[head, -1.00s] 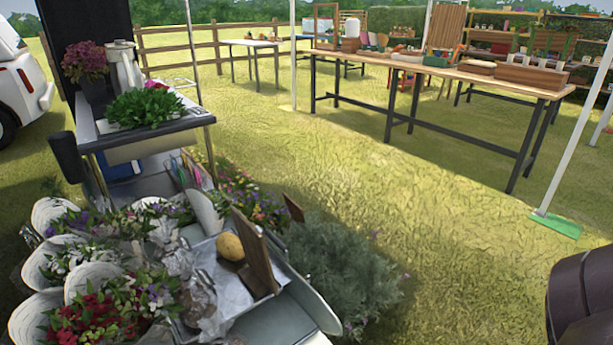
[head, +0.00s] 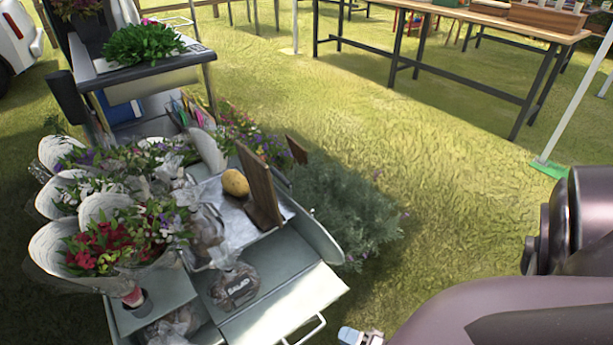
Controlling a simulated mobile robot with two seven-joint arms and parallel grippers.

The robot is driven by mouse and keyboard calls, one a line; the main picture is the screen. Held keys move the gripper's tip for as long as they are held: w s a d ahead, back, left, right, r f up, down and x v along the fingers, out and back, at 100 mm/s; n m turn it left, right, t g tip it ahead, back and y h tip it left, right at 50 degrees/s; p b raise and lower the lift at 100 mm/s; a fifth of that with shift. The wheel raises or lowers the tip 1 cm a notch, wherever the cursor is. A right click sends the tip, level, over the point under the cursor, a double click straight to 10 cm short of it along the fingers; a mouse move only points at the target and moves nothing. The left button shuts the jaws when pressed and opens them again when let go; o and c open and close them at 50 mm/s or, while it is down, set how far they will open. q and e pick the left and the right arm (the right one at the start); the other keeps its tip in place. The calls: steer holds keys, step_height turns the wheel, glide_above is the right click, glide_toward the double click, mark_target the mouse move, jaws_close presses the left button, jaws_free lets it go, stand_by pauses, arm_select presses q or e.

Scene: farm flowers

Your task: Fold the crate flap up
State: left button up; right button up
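The crate flap (head: 285,308) is a pale grey panel at the bottom centre of the head view. It extends outward from the front of the grey crate (head: 180,287) and looks folded down. A white handle (head: 311,331) is at its outer edge. My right arm comes in from the lower right. My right gripper (head: 358,336) shows only in small part at the bottom edge, just right of the flap and apart from it in the picture. Its fingers are cut off, so its opening is hidden. My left gripper is not in view.
A bag labelled salad (head: 236,287) lies just behind the flap. A potato (head: 235,183) and an upright wooden board (head: 262,186) sit on a lined tray behind. Wrapped bouquets (head: 110,215) crowd the left. A shrub (head: 345,215) stands right of the crate; grass beyond is open.

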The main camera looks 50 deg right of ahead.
mark_target(309, 335)
steer(key=s+a+f+m, duration=0.1)
steer(key=a+f+m, duration=0.1)
steer(key=a+f, duration=0.1)
steer(key=w, duration=0.3)
steer(key=w+a+b, duration=0.1)
steer(key=w, duration=0.3)
steer(key=w+f, duration=0.1)
steer(key=w, duration=0.2)
steer(key=shift+w+a+b, duration=0.15)
steer(key=shift+a+b, duration=0.15)
steer(key=shift+a, duration=0.05)
jaws_close()
steer(key=shift+r, duration=0.1)
